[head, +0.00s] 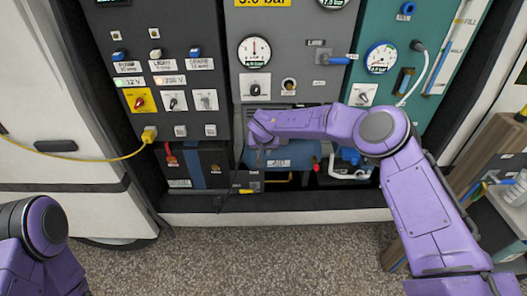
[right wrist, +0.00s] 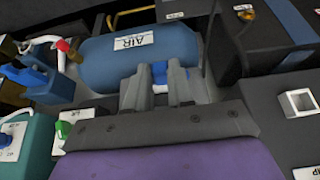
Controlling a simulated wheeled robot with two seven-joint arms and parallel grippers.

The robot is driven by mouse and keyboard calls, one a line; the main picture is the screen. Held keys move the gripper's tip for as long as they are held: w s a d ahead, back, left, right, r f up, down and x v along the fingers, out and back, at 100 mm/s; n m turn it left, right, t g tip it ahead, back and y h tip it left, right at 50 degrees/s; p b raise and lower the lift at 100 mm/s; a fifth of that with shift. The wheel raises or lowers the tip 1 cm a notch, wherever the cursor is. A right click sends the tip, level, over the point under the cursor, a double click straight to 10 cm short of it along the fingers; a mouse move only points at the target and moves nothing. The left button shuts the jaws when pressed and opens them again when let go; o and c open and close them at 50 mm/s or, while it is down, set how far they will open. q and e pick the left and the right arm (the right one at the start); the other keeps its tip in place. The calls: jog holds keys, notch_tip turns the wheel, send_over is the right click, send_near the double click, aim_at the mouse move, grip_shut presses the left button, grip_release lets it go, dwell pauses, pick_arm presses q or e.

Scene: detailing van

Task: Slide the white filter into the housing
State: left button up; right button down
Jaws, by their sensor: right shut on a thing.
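My right gripper (right wrist: 160,76) is in front of the grey middle cabinet, close to the blue air tank (right wrist: 112,60). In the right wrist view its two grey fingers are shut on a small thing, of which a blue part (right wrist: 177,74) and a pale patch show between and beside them. I cannot tell whether this is the white filter; most of it is hidden. In the head view my right arm's wrist covers the fingertips and what they hold. A dark slatted recess (head: 287,106) shows just behind the wrist; I cannot tell whether it is the housing. My left gripper is out of view.
Panels with switches (head: 195,52) and gauges (head: 381,58) rise above the gripper. A yellow cable (head: 95,159) runs to the left cabinet. The gravel floor (head: 230,250) in front is clear.

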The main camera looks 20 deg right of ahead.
jog(key=shift+w+d, duration=0.2)
jog(key=shift+w, duration=0.3)
jog(key=shift+w+d+b, duration=0.15)
jog(key=shift+w+b, duration=0.1)
jog(key=shift+w, duration=0.3)
jog(key=shift+w+d+b, duration=0.15)
jog(key=shift+w+b, duration=0.05)
jog(key=shift+w, duration=0.35)
dwell(0.5)
jog(key=c, duration=0.9)
grip_release()
jog(key=shift+r, duration=0.1)
